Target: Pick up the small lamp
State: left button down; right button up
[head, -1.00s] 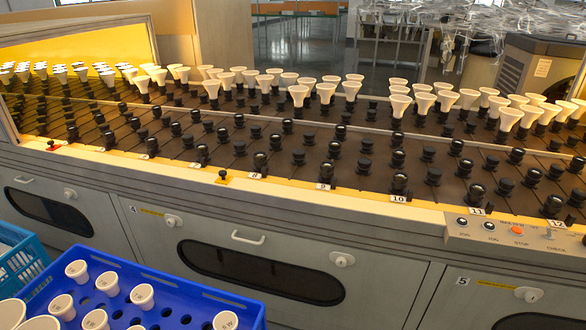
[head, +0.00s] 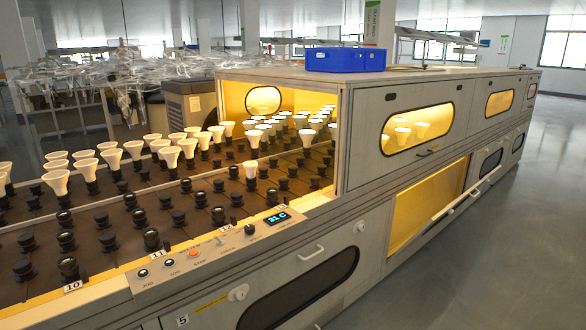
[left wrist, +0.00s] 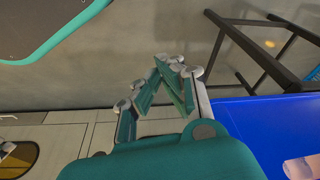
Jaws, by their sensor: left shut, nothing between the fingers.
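Many white cone-shaped lamps stand upright in black sockets on the dark rack in the head view, such as a lamp (head: 251,169) near the lit chamber and a lamp (head: 57,182) at the left. I cannot tell which is the small lamp. My left gripper (left wrist: 166,68) is in the left wrist view, its teal fingers together and empty, apart from any lamp. A pale lamp-like piece (left wrist: 302,168) is partly visible at the lower right, by the blue crate (left wrist: 262,125). My right gripper is in neither view.
The grey machine's lit chamber (head: 263,100) opens toward the rack. A blue bin (head: 346,60) sits on its roof. A control panel (head: 215,247) runs along the front edge. Open floor (head: 480,235) lies at right. A dark-framed stand (left wrist: 245,50) is near the left gripper.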

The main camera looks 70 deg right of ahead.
aim_at(250, 167)
jog(key=j+z, duration=0.1)
jog(key=z, duration=0.3)
jog(key=i+j+z, duration=0.1)
jog(key=z, duration=0.3)
jog(key=j+z, duration=0.1)
jog(key=z, duration=0.25)
jog(key=j+z, duration=0.1)
jog(key=z, duration=0.3)
